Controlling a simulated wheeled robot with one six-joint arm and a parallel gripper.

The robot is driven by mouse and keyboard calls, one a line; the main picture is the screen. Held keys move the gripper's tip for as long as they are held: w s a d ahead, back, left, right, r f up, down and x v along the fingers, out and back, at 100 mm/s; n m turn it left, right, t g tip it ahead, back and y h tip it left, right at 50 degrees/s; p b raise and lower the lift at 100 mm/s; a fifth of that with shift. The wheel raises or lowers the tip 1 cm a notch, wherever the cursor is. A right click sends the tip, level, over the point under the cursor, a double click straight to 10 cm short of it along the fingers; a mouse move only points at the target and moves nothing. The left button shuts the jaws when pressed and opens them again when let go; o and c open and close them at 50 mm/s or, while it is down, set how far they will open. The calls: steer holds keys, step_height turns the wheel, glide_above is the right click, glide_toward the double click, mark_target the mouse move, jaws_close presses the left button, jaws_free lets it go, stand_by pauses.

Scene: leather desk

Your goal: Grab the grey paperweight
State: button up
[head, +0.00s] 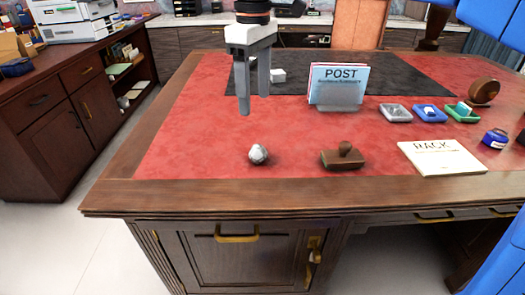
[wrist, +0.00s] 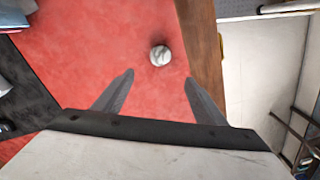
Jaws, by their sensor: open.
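The grey paperweight (head: 258,154) is a small, rounded, shiny lump on the red leather top, close to the desk's front wooden edge. In the wrist view the paperweight (wrist: 160,55) lies beyond the fingertips, roughly between their lines. My gripper (head: 257,105) hangs above the desk with its fingers pointing down, open and empty. In the head view it is higher than the paperweight and not touching it. In the wrist view my gripper (wrist: 158,78) shows two spread fingers with only red leather between them.
A brown wooden stamp (head: 343,157) stands right of the paperweight. Farther right lie a cream booklet (head: 440,157) and several small trays, including a blue one (head: 428,113). A card holder with POST cards (head: 338,88) stands behind. The leather left of the paperweight is clear.

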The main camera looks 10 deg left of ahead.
glide_toward(258, 147)
steer(key=f, duration=0.5)
steer(key=shift+w+a, duration=0.1)
steer(key=shift+a, duration=0.15)
steer(key=shift+d+f, duration=0.15)
steer(key=shift+f, duration=1.25)
steer(key=shift+d+f, duration=0.15)
steer(key=shift+f, duration=1.2)
steer(key=c, duration=1.2)
